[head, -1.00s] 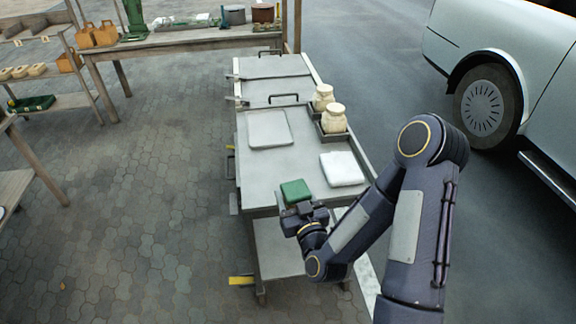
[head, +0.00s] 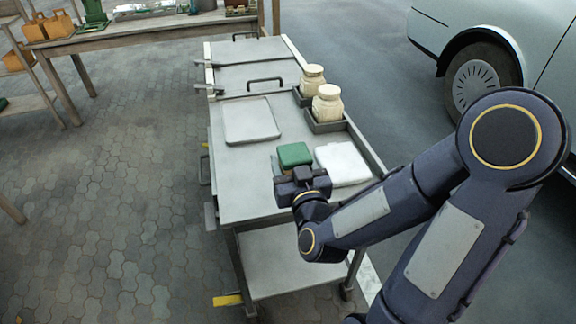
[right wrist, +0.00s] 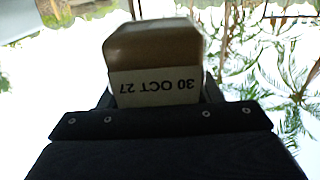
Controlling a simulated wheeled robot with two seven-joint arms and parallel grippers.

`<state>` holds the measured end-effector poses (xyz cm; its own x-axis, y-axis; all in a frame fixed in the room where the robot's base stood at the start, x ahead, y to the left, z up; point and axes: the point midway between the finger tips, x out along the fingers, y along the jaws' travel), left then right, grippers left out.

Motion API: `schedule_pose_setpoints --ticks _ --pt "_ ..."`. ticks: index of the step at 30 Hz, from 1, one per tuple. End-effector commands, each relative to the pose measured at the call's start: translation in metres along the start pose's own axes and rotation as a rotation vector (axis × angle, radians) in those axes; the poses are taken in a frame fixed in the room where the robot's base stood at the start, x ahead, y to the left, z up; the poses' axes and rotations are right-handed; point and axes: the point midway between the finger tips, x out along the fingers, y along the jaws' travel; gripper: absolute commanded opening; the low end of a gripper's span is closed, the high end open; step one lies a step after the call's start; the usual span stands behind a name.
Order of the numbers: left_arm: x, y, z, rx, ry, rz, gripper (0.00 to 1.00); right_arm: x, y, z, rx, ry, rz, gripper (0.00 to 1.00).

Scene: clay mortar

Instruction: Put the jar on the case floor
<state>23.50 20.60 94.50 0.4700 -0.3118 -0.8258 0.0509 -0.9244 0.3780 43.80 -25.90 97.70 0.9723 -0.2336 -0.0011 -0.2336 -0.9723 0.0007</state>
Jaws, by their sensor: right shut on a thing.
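My right gripper (head: 298,176) is shut on a squarish green-topped item (head: 294,154) over the near end of the grey cart. In the right wrist view the held item (right wrist: 154,55) looks tan, with a pale label printed "30 OCT 27" upside down. Two cream jars with lids, a nearer one (head: 328,104) and a farther one (head: 312,78), stand upright in dark trays along the cart's right edge. My right gripper is apart from both jars. I cannot make out a case for certain. My left gripper is out of view.
The grey cart (head: 235,185) also bears a shallow grey tray (head: 250,121) and a folded white cloth (head: 343,163) just right of the held item. The cart's near left top is bare. A wooden table (head: 150,32) stands behind; a car (head: 490,45) is at right.

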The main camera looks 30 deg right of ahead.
Motion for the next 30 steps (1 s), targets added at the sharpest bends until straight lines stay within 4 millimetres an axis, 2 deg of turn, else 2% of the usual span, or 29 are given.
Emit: schedule_pose_setpoints --ticks 1,6,9,12,19,21,25,30 --pt "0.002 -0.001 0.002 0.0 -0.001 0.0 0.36 0.014 0.004 0.01 0.002 -0.005 0.006 0.28" --pt "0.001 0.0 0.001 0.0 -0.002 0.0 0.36 0.056 0.009 0.028 0.002 -0.003 0.006 0.28" --pt "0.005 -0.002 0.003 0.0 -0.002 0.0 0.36 0.07 0.011 0.052 0.001 -0.005 0.004 0.28" --pt "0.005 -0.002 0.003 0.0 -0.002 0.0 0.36 0.083 0.012 0.066 0.001 -0.003 0.003 0.28" --pt "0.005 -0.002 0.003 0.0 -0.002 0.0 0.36 0.097 0.014 0.081 -0.001 0.002 0.002 0.28" --pt "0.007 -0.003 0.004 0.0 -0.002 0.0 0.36 0.101 0.014 0.091 -0.001 -0.001 0.002 0.28" --pt "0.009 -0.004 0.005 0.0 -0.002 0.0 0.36 0.1 0.014 0.109 -0.001 -0.002 0.001 0.28" --pt "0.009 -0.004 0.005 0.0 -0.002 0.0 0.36 0.1 0.014 0.114 -0.001 0.004 0.002 0.28"
